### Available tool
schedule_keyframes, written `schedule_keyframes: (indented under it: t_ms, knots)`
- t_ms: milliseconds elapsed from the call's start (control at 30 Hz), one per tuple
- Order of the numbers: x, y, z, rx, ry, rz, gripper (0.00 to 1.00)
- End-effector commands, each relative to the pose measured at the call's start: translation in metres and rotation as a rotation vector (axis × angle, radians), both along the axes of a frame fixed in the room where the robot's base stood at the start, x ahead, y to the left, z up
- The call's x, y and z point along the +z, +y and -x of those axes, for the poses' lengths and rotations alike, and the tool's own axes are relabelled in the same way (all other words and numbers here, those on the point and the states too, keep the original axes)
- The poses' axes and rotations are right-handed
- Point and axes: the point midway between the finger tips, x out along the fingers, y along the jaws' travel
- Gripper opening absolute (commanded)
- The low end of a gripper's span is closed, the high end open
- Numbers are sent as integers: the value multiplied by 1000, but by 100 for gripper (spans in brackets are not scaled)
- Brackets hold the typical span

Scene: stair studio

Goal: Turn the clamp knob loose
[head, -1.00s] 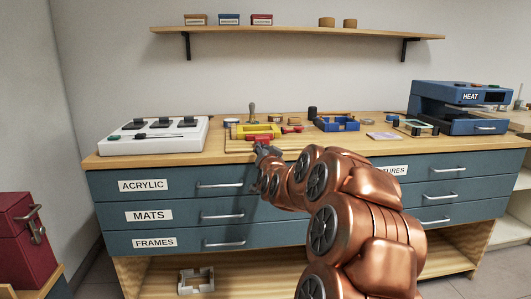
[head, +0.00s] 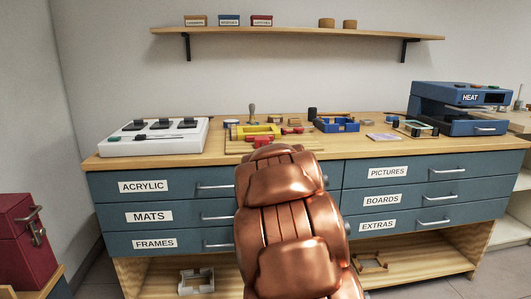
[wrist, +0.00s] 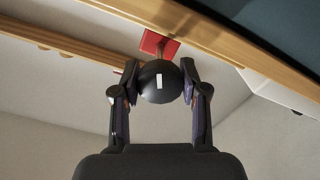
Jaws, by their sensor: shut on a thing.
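The clamp knob (wrist: 159,84) is a dark round ball with a white mark, seen in the wrist view. A short stem joins it to a red clamp body (wrist: 160,45) at the wooden bench edge. My gripper (wrist: 159,72) has a finger on each side of the knob and is shut on it. In the head view, part of a red piece (head: 259,140) shows at the bench's front edge, just above my arm. My gripper and the knob are hidden behind my arm there.
On the bench (head: 225,147) stand a yellow tray (head: 256,131), a blue frame (head: 336,125), a white switch panel (head: 152,137) and a blue heat press (head: 458,108). Labelled drawers are below. A shelf (head: 300,33) hangs above. A red box (head: 17,228) stands at the lower left.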

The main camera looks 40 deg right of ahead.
Motion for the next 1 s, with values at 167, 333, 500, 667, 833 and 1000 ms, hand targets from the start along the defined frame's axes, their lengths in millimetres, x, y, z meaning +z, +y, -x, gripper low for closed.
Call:
schedule_keyframes:
  t_ms: [167, 333, 500, 667, 833, 1000]
  knots:
    - [-1, -1, 1, -2, 105, 134, 9]
    - [-1, -1, 1, -2, 201, 263, 9]
    - [-1, -1, 1, -1, 300, 392, 9]
    - [-1, -1, 1, -1, 391, 512, 9]
    - [-1, -1, 1, -1, 490, 640, 9]
    - [-1, -1, 1, -2, 589, 769, 9]
